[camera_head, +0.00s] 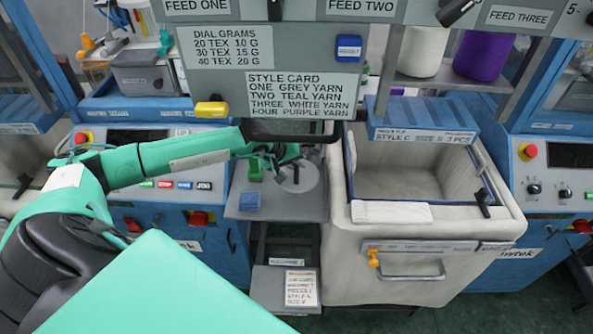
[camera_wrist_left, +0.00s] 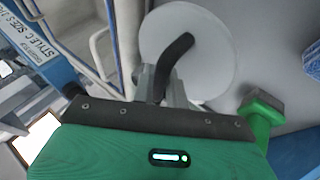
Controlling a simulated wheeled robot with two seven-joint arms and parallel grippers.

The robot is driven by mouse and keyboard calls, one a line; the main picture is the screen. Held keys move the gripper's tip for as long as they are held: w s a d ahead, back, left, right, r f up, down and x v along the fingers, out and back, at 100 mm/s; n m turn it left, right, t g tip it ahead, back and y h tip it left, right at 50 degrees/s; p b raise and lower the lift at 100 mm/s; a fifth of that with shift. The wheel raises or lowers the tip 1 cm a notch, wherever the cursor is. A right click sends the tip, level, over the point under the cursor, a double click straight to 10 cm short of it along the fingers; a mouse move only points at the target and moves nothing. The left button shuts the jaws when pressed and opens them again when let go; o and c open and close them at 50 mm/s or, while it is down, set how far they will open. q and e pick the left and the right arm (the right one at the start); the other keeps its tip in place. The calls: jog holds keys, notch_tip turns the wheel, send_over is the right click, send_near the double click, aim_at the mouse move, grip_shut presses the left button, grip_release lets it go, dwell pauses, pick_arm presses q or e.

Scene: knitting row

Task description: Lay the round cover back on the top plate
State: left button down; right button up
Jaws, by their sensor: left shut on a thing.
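The round cover (camera_head: 303,180) is a pale grey disc over the far part of the grey top plate (camera_head: 290,210). In the left wrist view the cover (camera_wrist_left: 205,60) has a dark curved handle (camera_wrist_left: 178,55). My left gripper (camera_head: 277,160) is shut on that handle; its fingers (camera_wrist_left: 160,85) show at the handle's near end. I cannot tell whether the disc touches the plate or hangs just above it. My right gripper is not in view.
A large pale bin (camera_head: 420,235) stands close on the right. A grey sign panel (camera_head: 225,75) hangs above. The plate's front part is clear.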

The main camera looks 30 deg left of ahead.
pick_arm(q)
notch_tip(320, 180, down, 4)
jog(key=shift+f+p, duration=0.2)
jog(key=shift+p, duration=0.6)
jog(key=shift+f, duration=0.1)
jog(key=shift+f+b, duration=0.15)
jog(key=shift+b, duration=0.15)
jog(key=c, duration=1.4)
grip_release()
